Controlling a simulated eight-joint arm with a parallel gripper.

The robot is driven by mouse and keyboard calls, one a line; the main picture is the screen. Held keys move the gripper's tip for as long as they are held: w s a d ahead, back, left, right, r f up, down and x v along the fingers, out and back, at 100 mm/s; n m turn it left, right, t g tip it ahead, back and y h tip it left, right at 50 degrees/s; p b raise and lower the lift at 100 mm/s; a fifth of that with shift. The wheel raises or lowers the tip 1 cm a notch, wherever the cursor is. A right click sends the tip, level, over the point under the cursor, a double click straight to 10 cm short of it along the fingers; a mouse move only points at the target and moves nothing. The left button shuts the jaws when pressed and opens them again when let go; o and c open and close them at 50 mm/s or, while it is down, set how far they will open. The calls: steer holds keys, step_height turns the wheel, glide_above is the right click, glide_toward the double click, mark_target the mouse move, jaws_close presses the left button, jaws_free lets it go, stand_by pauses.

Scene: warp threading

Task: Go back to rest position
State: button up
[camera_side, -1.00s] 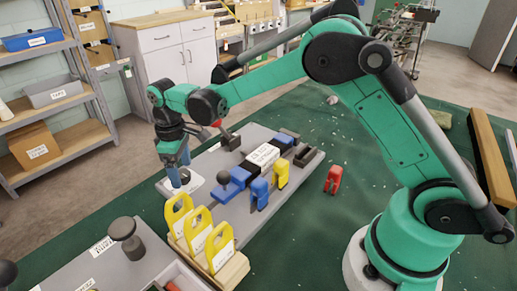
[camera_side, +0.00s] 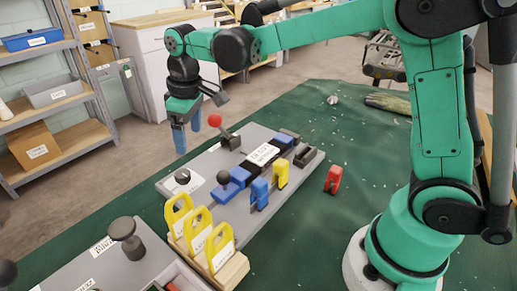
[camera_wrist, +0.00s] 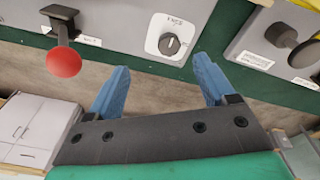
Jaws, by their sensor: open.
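My gripper (camera_side: 187,136) is in the air above the left end of the grey fixture board (camera_side: 232,212) in the side view. Its blue fingers are apart and hold nothing; they also show spread in the wrist view (camera_wrist: 160,88). A dark knob (camera_side: 182,177) on a white plate sits on the board below my gripper, and the fingers are clear of it. The same knob shows ahead of the fingertips in the wrist view (camera_wrist: 169,44). A lever with a red ball (camera_side: 214,120) stands behind, to the right of the fingers.
Blue, black and white parts lie along the board, with blue (camera_side: 260,192) and yellow (camera_side: 280,174) clips beside them. A red clip (camera_side: 333,180) lies on the green mat (camera_side: 380,130). Yellow tags (camera_side: 198,230) stand in a wooden rack. A second board (camera_side: 95,265) is front left.

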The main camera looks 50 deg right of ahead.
steer(key=s+d+m+t, duration=0.2)
steer(key=s, duration=0.4)
steer(key=s+d+r+m+t, duration=0.1)
steer(key=s+d+m+t, duration=0.2)
steer(key=s, duration=0.4)
steer(key=shift+d+t, duration=0.25)
steer(key=shift+t, duration=0.05)
